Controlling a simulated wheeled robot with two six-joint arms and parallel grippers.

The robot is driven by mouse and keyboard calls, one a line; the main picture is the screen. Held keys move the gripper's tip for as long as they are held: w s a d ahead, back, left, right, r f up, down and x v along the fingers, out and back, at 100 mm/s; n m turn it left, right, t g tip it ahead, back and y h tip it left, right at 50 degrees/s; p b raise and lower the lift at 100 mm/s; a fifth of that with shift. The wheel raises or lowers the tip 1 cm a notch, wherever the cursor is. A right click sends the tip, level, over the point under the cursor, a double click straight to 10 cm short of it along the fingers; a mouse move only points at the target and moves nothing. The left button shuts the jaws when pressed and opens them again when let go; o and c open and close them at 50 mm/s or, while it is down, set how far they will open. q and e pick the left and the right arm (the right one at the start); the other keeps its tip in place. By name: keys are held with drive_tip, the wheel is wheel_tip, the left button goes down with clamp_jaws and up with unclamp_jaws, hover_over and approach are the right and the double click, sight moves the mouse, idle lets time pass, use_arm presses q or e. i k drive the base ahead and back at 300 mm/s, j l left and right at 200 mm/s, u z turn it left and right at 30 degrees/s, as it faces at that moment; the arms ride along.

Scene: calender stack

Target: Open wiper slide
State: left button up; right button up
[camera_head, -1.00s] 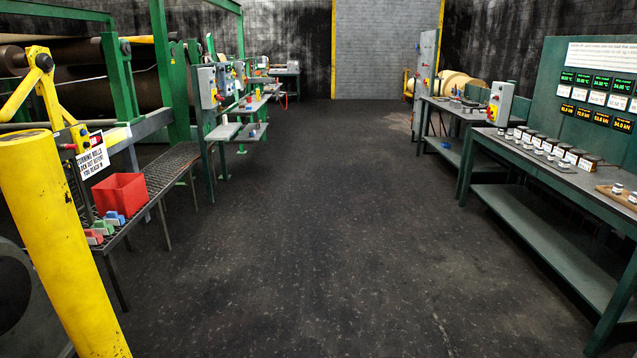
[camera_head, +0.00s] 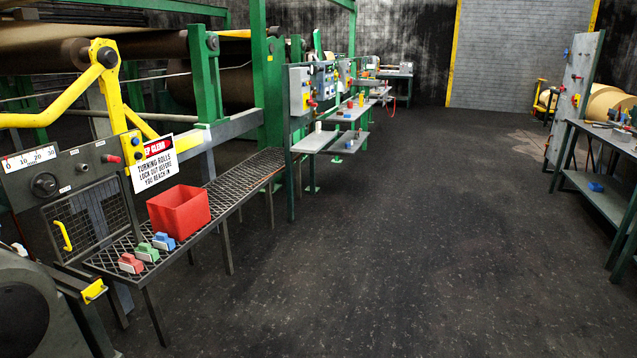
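I cannot tell for sure which part is the wiper slide. At the left stands a dark machine panel (camera_head: 75,175) with a round black knob (camera_head: 44,185), a scale marked 0 to 30 (camera_head: 30,159) and a small red knob (camera_head: 110,158). Below them is a wire mesh guard (camera_head: 100,212) with a yellow handle (camera_head: 64,236); it looks shut. Lower down, a yellow piece (camera_head: 94,291) sits at the end of a dark bar beside the grated bench. Neither of my grippers is in view.
A warning sign (camera_head: 153,163) hangs behind. Grey shelves (camera_head: 314,143) stand further back. The dark floor (camera_head: 400,240) is clear in the middle.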

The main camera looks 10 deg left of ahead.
sight(90, 293)
drive_tip(key=i+u, duration=0.45)
drive_tip(key=i+l+u, duration=0.15)
drive_tip(key=i+u, duration=0.25)
drive_tip(key=i+l+u, duration=0.25)
drive_tip(key=u, duration=0.2)
drive_tip(key=i+l+u, duration=0.45)
drive_tip(key=k, duration=0.1)
